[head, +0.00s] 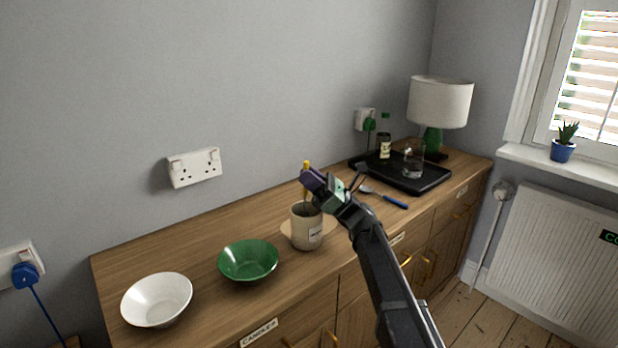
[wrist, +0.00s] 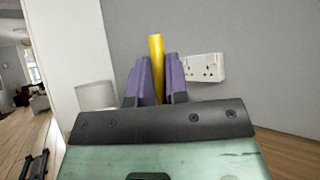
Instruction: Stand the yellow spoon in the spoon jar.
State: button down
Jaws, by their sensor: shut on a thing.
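The yellow spoon (head: 306,164) is held upright between the purple fingers of my gripper (head: 313,181). Its yellow handle also shows between the fingertips in the wrist view (wrist: 157,50). My gripper is just above the jar's mouth. The spoon's lower part runs down toward the mouth; I cannot tell how far inside it is. The jar is out of sight in the wrist view.
A green bowl (head: 248,261) and a white bowl (head: 157,300) stand left of the jar. A blue-handled spoon (head: 385,198) lies to the right. Behind it, a black tray (head: 432,180) holds a bottle (head: 384,145) and a glass (head: 413,160), near a lamp (head: 440,104).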

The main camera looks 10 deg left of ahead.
jog(key=c, duration=1)
grip_release()
jog(key=shift+c, duration=0.2)
notch_tip(320, 180, up, 20)
jog(key=p, duration=2)
